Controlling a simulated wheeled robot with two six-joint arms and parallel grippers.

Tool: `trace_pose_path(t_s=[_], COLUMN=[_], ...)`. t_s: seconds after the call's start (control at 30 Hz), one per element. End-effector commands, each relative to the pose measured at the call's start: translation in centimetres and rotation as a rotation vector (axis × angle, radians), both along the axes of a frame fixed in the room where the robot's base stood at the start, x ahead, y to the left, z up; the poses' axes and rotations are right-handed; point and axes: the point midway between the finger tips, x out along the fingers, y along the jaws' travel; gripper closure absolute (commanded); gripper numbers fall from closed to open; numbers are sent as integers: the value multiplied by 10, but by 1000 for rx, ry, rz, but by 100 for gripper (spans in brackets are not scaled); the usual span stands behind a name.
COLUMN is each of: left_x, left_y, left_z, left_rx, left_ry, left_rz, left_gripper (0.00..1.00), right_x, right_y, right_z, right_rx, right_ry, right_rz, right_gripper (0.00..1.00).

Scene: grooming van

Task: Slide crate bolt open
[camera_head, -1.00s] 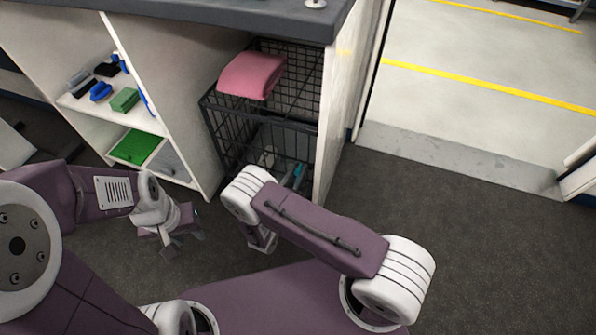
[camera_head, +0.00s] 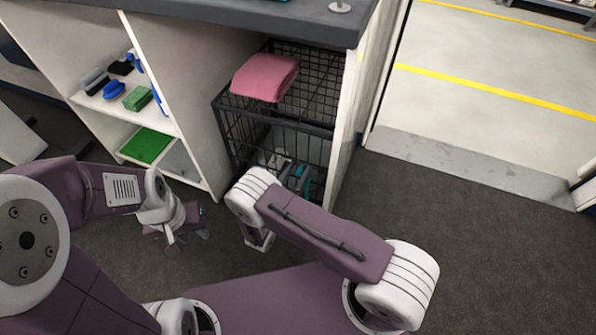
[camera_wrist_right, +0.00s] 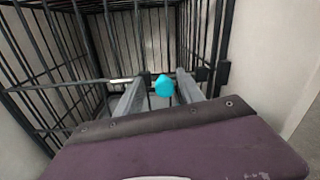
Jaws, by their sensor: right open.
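The black wire crate (camera_head: 232,128) stands in the right bay of the white cabinet. In the right wrist view its bars (camera_wrist_right: 60,60) rise at the left and behind my fingers. A thin horizontal rod (camera_wrist_right: 40,86) with a bright silver section crosses at left. A small teal knob-like piece (camera_wrist_right: 164,86) shows between the two grey fingers of my right gripper (camera_wrist_right: 158,88), which is open; I cannot tell whether they touch it. In the head view my right arm hides most of that gripper. My left gripper (camera_head: 187,238) hangs low before the cabinet, fingers apart and empty.
A folded pink towel (camera_head: 265,77) lies on the crate. Shelves to the left hold brushes, a green block (camera_head: 138,98) and a green mat (camera_head: 146,146). The dark counter (camera_head: 230,18) overhangs above. A white panel (camera_head: 350,120) bounds the bay at right; dark floor beyond is clear.

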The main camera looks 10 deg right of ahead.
Motion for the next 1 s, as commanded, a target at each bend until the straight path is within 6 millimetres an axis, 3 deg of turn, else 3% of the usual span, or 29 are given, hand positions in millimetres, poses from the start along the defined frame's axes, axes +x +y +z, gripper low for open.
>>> trace_pose_path(t_s=[0.17, 0.6, 1.0], left_x=[0, 0, 0], left_y=[0, 0, 0], left_z=[9, 40, 40], left_rx=[0, 0, 0], left_ry=[0, 0, 0], left_rz=[0, 0, 0], left_gripper=[64, 64, 64], right_x=[-9, -68, -72], right_y=[7, 53, 55], right_z=[3, 2, 0], right_rx=[-1, 0, 0], right_ry=[1, 0, 0], right_rz=[2, 4, 1], right_gripper=[55, 55, 55])
